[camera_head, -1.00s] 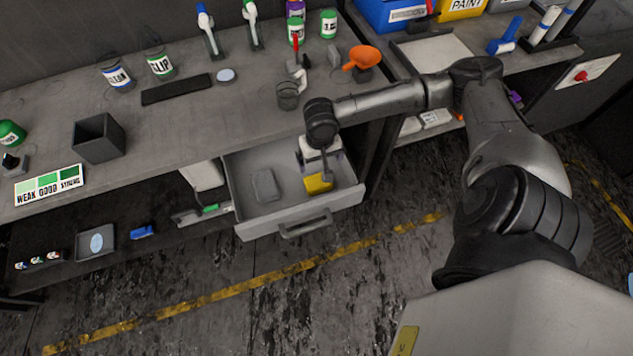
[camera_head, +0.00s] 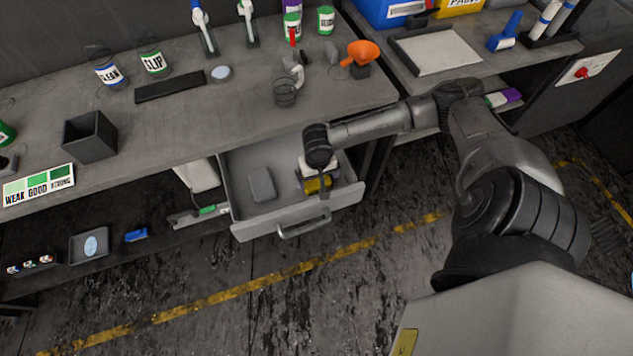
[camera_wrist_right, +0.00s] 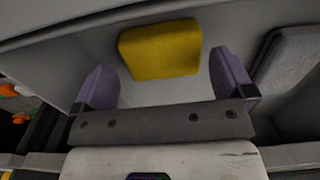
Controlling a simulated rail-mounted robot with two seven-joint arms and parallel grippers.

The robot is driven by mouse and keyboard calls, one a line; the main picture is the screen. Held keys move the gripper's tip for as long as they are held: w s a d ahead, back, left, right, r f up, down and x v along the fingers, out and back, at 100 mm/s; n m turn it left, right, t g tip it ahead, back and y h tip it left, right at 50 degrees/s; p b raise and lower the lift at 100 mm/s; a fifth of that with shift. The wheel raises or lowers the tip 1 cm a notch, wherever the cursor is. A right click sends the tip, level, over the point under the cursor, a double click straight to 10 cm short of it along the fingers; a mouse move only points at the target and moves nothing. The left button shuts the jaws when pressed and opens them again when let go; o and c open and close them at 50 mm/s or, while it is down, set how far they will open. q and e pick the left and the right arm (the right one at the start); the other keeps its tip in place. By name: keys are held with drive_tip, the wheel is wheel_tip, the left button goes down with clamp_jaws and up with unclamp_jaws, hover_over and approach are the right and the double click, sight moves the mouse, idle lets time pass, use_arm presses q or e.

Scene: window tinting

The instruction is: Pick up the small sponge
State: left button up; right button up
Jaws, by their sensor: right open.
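The small yellow sponge (camera_head: 318,184) lies in the right part of the open drawer (camera_head: 232,190), partly hidden by my right gripper in the head view. In the right wrist view, the sponge (camera_wrist_right: 160,48) lies ahead of the fingers, roughly centred across the gap between them. My right gripper (camera_wrist_right: 165,80) is open and empty, with its two purple fingers apart. In the head view, my right gripper (camera_head: 317,176) is over the drawer, just at the sponge. Whether the fingers touch the sponge cannot be told. My left gripper is not in view.
A grey block (camera_head: 262,184) lies in the drawer left of the sponge. The drawer's front wall and handle (camera_head: 303,224) stand nearest the floor.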

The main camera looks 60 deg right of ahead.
sight(317, 181)
wheel_tip(317, 181, down, 3)
drive_tip(key=shift+a+r, duration=0.1)
drive_tip(key=c, duration=0.6)
drive_tip(key=shift+r, duration=0.1)
wheel_tip(317, 181, up, 10)
drive_tip(key=shift+f+p, duration=0.1)
drive_tip(key=shift+p, duration=1.05)
